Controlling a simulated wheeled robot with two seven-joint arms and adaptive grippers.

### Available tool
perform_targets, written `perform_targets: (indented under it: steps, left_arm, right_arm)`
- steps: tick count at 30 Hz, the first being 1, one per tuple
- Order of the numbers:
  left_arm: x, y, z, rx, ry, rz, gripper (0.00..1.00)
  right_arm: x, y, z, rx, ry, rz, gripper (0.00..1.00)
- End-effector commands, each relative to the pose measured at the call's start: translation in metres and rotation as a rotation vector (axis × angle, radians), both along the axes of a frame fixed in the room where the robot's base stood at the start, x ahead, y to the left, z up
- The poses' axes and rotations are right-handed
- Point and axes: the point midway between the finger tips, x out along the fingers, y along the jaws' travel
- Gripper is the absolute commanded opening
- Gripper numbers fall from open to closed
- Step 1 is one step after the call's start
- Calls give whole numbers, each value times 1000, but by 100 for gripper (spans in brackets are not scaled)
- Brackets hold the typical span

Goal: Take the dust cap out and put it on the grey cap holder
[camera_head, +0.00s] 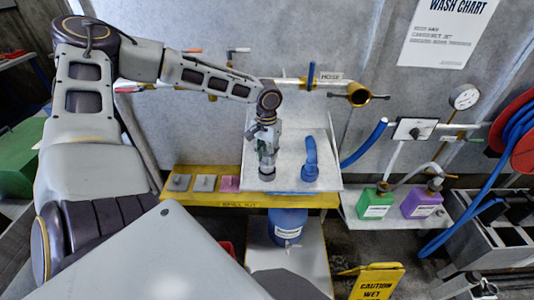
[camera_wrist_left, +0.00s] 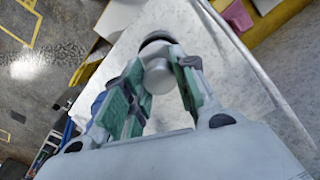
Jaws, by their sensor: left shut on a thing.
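My left gripper (camera_head: 267,166) hangs pointing down over the white tray (camera_head: 320,140) on the yellow shelf. It is shut on the dust cap (camera_head: 267,177), a pale grey knob with a dark rim. In the left wrist view the dust cap (camera_wrist_left: 158,76) sits between the green-padded fingers of the gripper (camera_wrist_left: 160,85). Left of the tray, a dark grey block (camera_head: 179,182), a light grey block (camera_head: 204,183) and a pink block (camera_head: 229,184) stand in a row. I cannot tell for sure which is the grey cap holder. My right gripper is out of view.
A brass pipe mouth (camera_head: 358,95) is on the wall behind. Green (camera_head: 376,203) and purple (camera_head: 421,203) bottles stand to the right. A blue drum (camera_head: 287,226) is below the shelf.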

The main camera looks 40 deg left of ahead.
Motion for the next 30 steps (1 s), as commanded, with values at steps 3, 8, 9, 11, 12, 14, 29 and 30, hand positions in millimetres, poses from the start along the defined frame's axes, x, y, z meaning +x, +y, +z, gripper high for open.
perform_targets:
  steps: [3, 8, 9, 11, 12, 14, 29, 30]
  left_arm:
    - [0, 0, -2, 0, -1, 0, 3]
    - [0, 0, -4, 0, -1, 0, 3]
    - [0, 0, -4, 0, -1, 0, 3]
    - [0, 0, -5, 0, -1, 0, 3]
    - [0, 0, -5, 0, -1, 0, 3]
    - [0, 0, -6, 0, -1, 0, 3]
    - [0, 0, -12, 0, -1, 0, 3]
    - [0, 0, -12, 0, -1, 0, 3]
  right_arm:
    - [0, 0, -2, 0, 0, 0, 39]
    - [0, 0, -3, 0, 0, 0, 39]
    - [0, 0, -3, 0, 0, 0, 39]
    - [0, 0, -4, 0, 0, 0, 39]
    - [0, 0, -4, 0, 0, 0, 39]
    - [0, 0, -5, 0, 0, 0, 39]
    - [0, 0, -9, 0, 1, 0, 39]
    - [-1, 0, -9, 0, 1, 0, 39]
